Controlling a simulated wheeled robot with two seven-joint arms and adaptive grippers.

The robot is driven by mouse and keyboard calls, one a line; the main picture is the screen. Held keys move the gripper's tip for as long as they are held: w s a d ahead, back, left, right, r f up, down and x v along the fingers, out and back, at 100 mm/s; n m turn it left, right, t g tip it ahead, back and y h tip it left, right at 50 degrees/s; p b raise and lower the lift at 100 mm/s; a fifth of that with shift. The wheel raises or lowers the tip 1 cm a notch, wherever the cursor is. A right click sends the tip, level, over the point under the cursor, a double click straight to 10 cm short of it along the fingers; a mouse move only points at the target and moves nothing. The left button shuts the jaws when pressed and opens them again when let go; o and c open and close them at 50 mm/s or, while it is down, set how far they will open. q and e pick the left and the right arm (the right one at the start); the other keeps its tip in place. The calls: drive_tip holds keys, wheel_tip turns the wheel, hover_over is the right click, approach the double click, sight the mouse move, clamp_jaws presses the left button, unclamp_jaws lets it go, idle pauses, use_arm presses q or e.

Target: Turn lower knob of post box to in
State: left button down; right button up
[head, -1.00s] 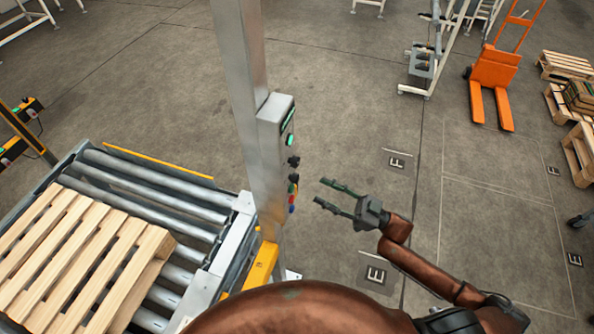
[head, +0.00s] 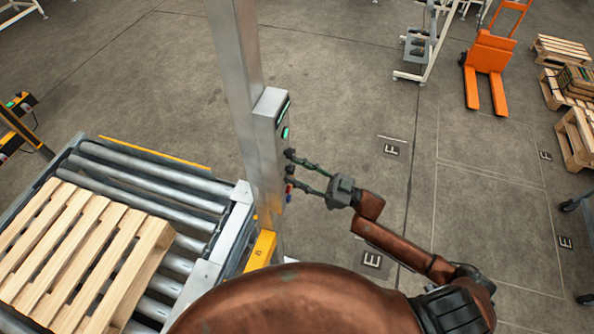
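The post box (head: 270,108) is a grey control box on the tall metal post (head: 240,90), left of the picture's middle. Its side face carries green lit parts, black knobs, and red and blue buttons. My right gripper (head: 289,166) points left at this face, its two fingers spread apart. The upper fingertip is near the upper black knob and the lower one is near the lower knob. The fingers partly cover the knobs, so I cannot tell whether they touch or which way the lower knob points. My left gripper is out of view.
A roller conveyor (head: 150,187) with a wooden pallet (head: 85,250) stands at the left. A yellow guard (head: 262,250) is at the post's foot. An orange pallet truck (head: 490,65) and stacked pallets (head: 575,135) stand far right. The floor right of the post is open.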

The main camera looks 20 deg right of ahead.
drive_tip(key=c, duration=0.9)
drive_tip(key=shift+a, duration=0.15)
clamp_jaws()
drive_tip(key=shift+w+d+r+n+g+h+b, duration=0.1)
drive_tip(key=shift+n+g+h+b, duration=0.2)
drive_tip(key=shift+n+g+b, duration=2.1)
drive_tip(key=shift+w+d+r+n+g+h+b, duration=0.2)
drive_tip(key=shift+n+b, duration=1)
drive_tip(key=shift+n, duration=2.95)
drive_tip(key=shift+s+f+n+g+h+b, duration=0.1)
drive_tip(key=shift+n+g+h+b, duration=0.3)
drive_tip(key=shift+n+g+b, duration=1.95)
drive_tip(key=shift+r+n+t+p, duration=0.1)
drive_tip(key=shift+n+t+p, duration=0.4)
drive_tip(key=shift+n+t, duration=0.55)
drive_tip(key=o, duration=1)
unclamp_jaws()
